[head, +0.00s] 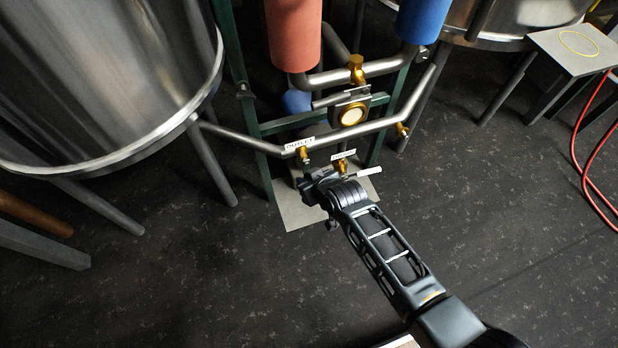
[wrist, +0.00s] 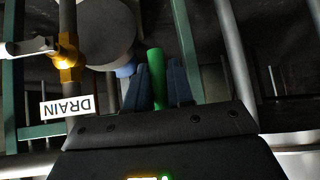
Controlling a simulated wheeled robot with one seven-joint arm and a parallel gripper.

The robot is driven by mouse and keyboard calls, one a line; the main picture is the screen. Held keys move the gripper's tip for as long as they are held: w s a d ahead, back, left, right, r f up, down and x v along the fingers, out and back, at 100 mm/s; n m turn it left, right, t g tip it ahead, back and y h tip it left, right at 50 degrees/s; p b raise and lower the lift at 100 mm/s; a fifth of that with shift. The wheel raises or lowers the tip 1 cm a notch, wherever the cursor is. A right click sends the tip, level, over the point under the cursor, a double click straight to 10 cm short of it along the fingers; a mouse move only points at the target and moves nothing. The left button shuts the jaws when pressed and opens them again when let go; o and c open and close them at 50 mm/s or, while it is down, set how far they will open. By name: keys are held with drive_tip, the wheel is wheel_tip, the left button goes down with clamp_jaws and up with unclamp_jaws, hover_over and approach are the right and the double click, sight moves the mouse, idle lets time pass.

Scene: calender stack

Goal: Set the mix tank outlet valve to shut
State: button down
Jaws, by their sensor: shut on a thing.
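In the head view, the mix tank outlet valve (head: 303,156) is a small brass fitting under the white OUTLET label (head: 299,144) on a steel pipe. My gripper (head: 313,180) is just below that fitting and hides its lever there. In the wrist view, a green lever handle (wrist: 157,72) stands between the two dark fingers of my gripper (wrist: 160,85), which are shut on it. The handle lies along the fingers. Its joint to the valve body is not clear in either view.
The brass drain valve (head: 342,167) is close on the right, with a pale lever (head: 368,171); its DRAIN label (wrist: 67,108) is upside down in the wrist view. A steel tank (head: 105,80) stands left. Green frame posts (head: 261,165) are near. Open floor lies right.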

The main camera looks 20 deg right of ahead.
idle(0.3)
drive_tip(key=c, duration=1.1)
unclamp_jaws()
drive_tip(key=p+v, duration=0.2)
drive_tip(key=v, duration=0.5)
drive_tip(key=shift+s+r+p, duration=0.25)
drive_tip(key=shift+s+p, duration=0.05)
drive_tip(key=shift+p, duration=0.1)
drive_tip(key=shift+s, duration=0.1)
